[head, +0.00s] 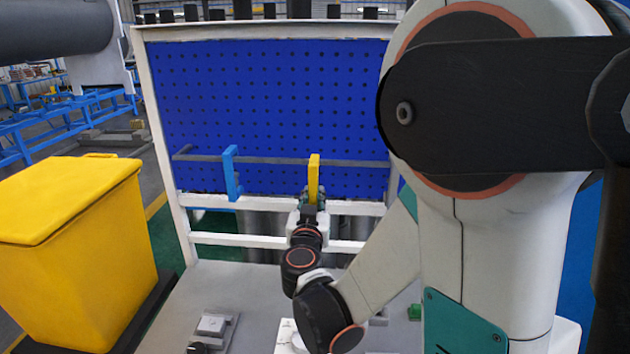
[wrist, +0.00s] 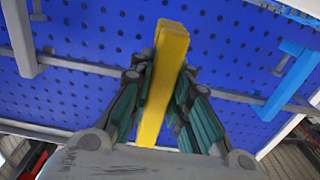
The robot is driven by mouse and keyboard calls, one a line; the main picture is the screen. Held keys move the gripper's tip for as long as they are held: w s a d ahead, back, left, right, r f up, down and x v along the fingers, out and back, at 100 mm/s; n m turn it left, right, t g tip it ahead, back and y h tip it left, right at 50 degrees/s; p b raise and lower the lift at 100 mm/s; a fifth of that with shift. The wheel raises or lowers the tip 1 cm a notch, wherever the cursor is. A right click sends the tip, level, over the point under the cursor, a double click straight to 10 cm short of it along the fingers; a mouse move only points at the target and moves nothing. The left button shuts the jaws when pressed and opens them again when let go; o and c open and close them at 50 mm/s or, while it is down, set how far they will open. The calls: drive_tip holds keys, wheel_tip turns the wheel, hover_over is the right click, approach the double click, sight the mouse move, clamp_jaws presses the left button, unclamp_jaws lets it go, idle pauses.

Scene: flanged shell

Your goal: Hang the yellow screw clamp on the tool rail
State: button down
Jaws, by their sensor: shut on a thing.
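The yellow screw clamp (head: 314,172) is upright in my gripper (head: 309,204), in front of the blue pegboard. In the wrist view the clamp (wrist: 164,85) runs between the two fingers of my gripper (wrist: 160,92), which are closed on its sides. The tool rail (head: 270,160) is a grey bar across the lower pegboard; it also shows in the wrist view (wrist: 90,67). The clamp's top overlaps the rail in the head view. I cannot tell whether it touches or hooks over the rail. The clamp's lower end is hidden by my gripper.
A blue clamp (head: 231,173) hangs on the rail to the left; it is at the right in the wrist view (wrist: 290,80). Grey parts (head: 213,325) lie on the table (head: 245,285). A yellow bin (head: 75,255) stands at left. The rail between the clamps is bare.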

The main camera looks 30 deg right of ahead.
drive_tip(key=shift+w+d+r, duration=0.1)
drive_tip(key=shift+d, duration=0.15)
drive_tip(key=f+x, duration=0.1)
drive_tip(key=x, duration=0.7)
drive_tip(key=shift+w+f, duration=0.2)
idle(0.5)
drive_tip(key=shift+d, duration=0.15)
drive_tip(key=c, duration=1.4)
unclamp_jaws()
drive_tip(key=shift+s, duration=0.1)
drive_tip(key=v, duration=1.2)
